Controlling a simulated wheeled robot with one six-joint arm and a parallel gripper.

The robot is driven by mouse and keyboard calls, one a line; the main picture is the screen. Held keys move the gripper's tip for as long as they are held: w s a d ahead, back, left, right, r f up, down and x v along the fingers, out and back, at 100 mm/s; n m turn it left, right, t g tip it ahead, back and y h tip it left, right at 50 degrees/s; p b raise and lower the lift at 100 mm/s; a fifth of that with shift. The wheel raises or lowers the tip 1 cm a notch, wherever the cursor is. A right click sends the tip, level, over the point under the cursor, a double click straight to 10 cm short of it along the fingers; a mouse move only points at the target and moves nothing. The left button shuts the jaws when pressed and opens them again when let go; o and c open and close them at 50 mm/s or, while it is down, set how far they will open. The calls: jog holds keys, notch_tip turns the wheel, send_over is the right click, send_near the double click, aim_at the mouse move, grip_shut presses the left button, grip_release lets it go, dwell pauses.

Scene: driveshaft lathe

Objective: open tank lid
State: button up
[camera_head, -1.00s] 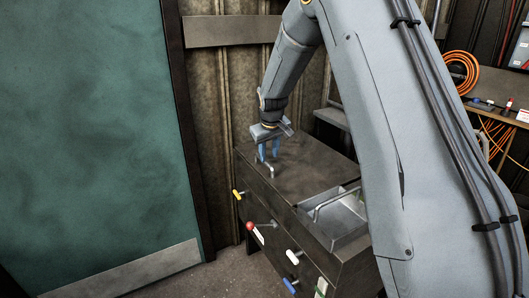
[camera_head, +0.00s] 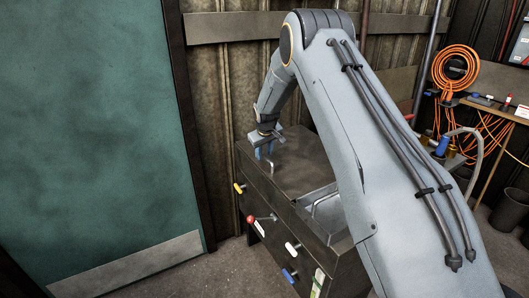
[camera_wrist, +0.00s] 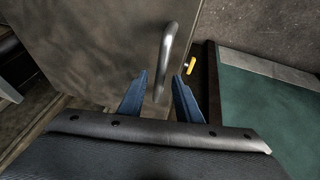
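The tank is a dark metal box (camera_head: 296,165) in the middle of the head view, with a flat top and a bent bar handle, clearest in the wrist view (camera_wrist: 168,50). My gripper (camera_head: 265,157) points down over the back left part of the top. In the wrist view my two blue fingers (camera_wrist: 160,75) are apart, with the near end of the handle showing between them. I see a gap on each side of the bar, and cannot tell how deep it sits between the fingers. In the head view my gripper mostly hides this handle.
The box front carries yellow (camera_head: 239,188), red (camera_head: 251,219), white (camera_head: 292,248) and blue (camera_head: 290,275) knobs. A recessed basin with another bar (camera_head: 325,200) lies at right. A green door panel (camera_head: 95,130) stands left. Orange cables (camera_head: 456,68) hang at right.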

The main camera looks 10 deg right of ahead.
jog(key=shift+w+f, duration=0.1)
jog(key=shift+f, duration=0.05)
grip_shut()
